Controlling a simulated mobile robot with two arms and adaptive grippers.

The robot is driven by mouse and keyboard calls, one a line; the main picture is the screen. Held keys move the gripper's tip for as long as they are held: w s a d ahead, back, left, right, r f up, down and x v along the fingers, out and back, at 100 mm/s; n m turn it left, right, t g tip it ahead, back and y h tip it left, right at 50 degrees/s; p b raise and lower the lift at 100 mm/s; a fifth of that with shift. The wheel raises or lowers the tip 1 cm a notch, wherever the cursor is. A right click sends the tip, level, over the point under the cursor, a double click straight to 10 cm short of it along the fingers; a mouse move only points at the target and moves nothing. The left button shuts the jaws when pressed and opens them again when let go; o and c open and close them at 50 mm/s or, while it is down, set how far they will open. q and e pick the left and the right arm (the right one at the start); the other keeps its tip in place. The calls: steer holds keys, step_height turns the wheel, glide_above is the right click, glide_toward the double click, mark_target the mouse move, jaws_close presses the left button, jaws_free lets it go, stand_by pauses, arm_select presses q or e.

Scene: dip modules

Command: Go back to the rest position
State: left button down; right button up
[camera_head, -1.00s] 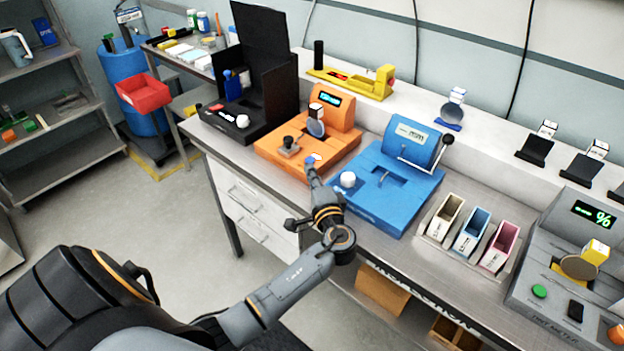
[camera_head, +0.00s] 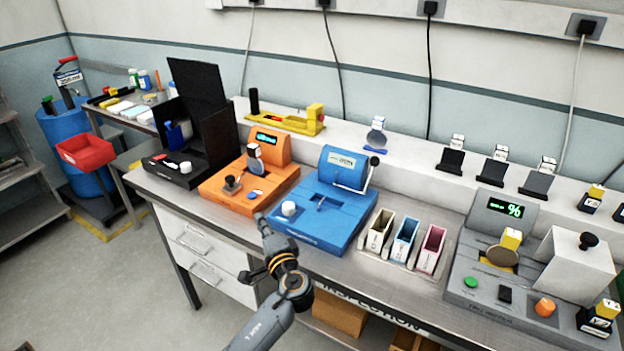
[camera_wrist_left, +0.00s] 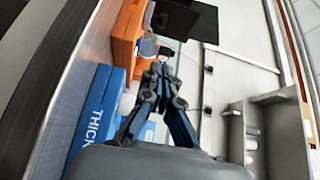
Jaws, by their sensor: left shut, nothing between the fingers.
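My left gripper (camera_head: 262,222) is in front of the bench's front edge, near the gap between the orange and blue machines. Its fingers are shut and empty; the left wrist view also shows the closed fingers (camera_wrist_left: 160,75). The orange machine (camera_head: 222,201) stands on the bench behind and left of the gripper, and the blue machine (camera_head: 318,227) stands behind and right of it. In the left wrist view, the edge of the blue machine (camera_wrist_left: 92,125) and the orange machine (camera_wrist_left: 125,38) lie left of the fingers. My right gripper is not in view.
The steel bench (camera_head: 190,208) runs along the wall. Three small bins (camera_head: 403,242) and a grey tester (camera_head: 467,272) stand to the right. A black box (camera_head: 215,143) stands left. A red tray (camera_head: 86,152) and open floor (camera_head: 100,290) are at far left.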

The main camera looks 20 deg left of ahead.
arm_select(q)
steer(key=s+d+f+n+g+h, duration=0.2)
steer(key=s+d+f+g+h, duration=0.15)
steer(key=s+f, duration=0.35)
steer(key=s+d+f+n+g+h, duration=0.25)
steer(key=s+f+h, duration=0.2)
steer(key=s, duration=0.55)
steer(key=s+d+n+g+h, duration=0.2)
steer(key=s+d+h, duration=0.4)
steer(key=s+d, duration=0.7)
step_height(320, 180, down, 26)
steer(key=s+a+g, duration=0.1)
steer(key=s, duration=0.2)
steer(key=s+a+f+g, duration=0.1)
steer(key=s+a+f, duration=0.2)
steer(key=s+f, duration=1.3)
steer(key=shift+s+a+m+g, duration=0.15)
steer(key=shift+s+m+g, duration=0.15)
steer(key=shift+m, duration=0.15)
